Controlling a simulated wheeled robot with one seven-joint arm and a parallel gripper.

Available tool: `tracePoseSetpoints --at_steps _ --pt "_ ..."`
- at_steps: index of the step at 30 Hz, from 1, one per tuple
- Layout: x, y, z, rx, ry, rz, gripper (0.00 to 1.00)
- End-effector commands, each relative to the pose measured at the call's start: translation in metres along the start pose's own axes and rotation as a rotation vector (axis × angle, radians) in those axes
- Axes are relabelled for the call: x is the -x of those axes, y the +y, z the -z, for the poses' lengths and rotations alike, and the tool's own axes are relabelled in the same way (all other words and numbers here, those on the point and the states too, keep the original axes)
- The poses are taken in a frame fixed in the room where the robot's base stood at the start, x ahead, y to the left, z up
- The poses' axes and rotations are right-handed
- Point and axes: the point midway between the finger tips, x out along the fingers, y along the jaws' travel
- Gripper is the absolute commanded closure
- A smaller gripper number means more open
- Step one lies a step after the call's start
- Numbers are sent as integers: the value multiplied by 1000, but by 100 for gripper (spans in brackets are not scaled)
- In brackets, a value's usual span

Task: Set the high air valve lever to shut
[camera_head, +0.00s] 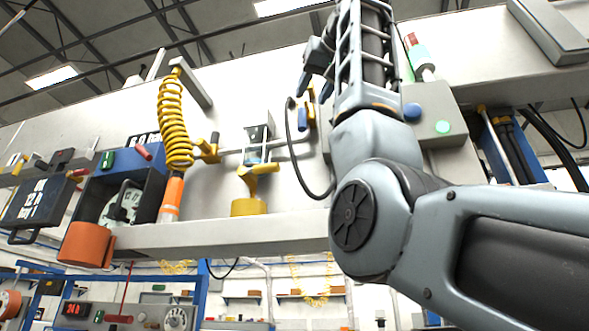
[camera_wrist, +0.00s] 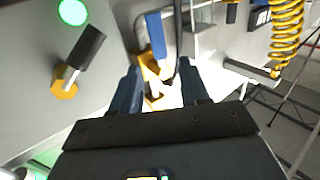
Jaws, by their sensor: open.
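A blue lever handle (camera_head: 302,117) on a yellow-orange body (camera_head: 310,101) is on the pale panel, left of my forearm; it looks like the high air valve, though no label is readable. In the wrist view the blue handle (camera_wrist: 156,36) and the orange body (camera_wrist: 150,70) show between and just beyond my fingertips. My gripper (camera_head: 315,84) is open, with its fingers pointing down near the valve. In the wrist view my gripper (camera_wrist: 159,75) has one finger either side of the orange body. No grip shows, and I cannot tell whether a finger touches it.
A yellow coiled hose (camera_head: 174,120) hangs left, by a dark-handled yellow valve (camera_head: 208,151). A black cable (camera_head: 301,165) loops beside the valve. The wrist view shows a black lever (camera_wrist: 86,46) with a yellow hub near a lit green button (camera_wrist: 73,11). A ledge (camera_head: 220,236) runs below.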

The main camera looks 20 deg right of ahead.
Motion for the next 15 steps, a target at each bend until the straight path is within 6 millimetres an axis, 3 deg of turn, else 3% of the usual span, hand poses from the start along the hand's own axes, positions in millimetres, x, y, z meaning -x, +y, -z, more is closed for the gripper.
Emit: tracePoseSetpoints --at_steps 15 --pt "-67 0 2 1 -3 0 55"
